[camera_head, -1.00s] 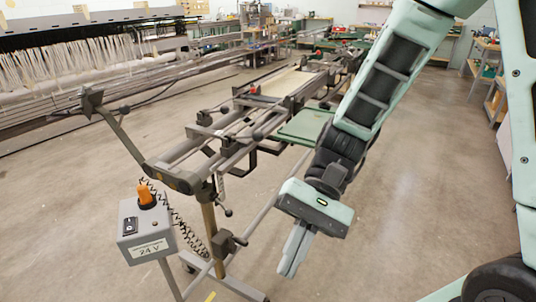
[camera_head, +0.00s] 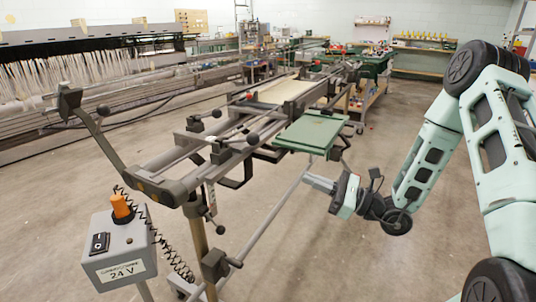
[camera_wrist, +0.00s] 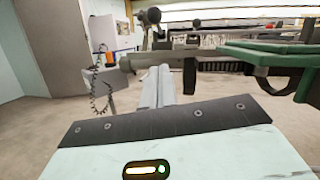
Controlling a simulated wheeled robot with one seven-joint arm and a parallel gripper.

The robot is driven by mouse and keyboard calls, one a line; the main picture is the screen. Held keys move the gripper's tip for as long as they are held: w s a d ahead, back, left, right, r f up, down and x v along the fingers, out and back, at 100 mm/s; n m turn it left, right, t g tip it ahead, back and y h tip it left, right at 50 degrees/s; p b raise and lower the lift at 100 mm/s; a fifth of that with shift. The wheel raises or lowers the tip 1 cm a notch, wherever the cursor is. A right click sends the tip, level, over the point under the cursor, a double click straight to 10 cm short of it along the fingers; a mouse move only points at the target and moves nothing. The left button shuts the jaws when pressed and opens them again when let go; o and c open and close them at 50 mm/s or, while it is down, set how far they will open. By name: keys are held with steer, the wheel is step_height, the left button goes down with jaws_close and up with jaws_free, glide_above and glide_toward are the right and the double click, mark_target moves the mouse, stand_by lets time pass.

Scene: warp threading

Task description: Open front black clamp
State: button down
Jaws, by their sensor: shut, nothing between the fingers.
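The threading frame (camera_head: 172,192) runs from the front left toward the back. It carries dark clamps and levers with black ball knobs, among them a front knob (camera_head: 252,138) and a knob farther left (camera_head: 216,113). I cannot tell for sure which is the front black clamp, or whether it is open. My gripper (camera_head: 306,180) is shut and empty, pointing left below the green tray, to the right of the frame and apart from it. In the wrist view its fingers (camera_wrist: 158,84) point toward the frame, with a black knob (camera_wrist: 153,15) beyond them and a dark hanging lever (camera_wrist: 189,76) to their right.
The green tray (camera_head: 312,132) juts out above my gripper. A grey control box (camera_head: 118,250) with an orange knob and coiled cable stands front left. A slanting support bar (camera_head: 262,226) runs below the frame. The floor at front right (camera_head: 370,265) is clear.

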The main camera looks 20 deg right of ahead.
steer(key=s+r+x, duration=0.1)
steer(key=r+x, duration=0.1)
steer(key=x, duration=1.1)
steer(key=shift+r+p, duration=0.3)
steer(key=shift+r, duration=0.05)
steer(key=shift+d+r, duration=0.1)
steer(key=shift+d, duration=0.1)
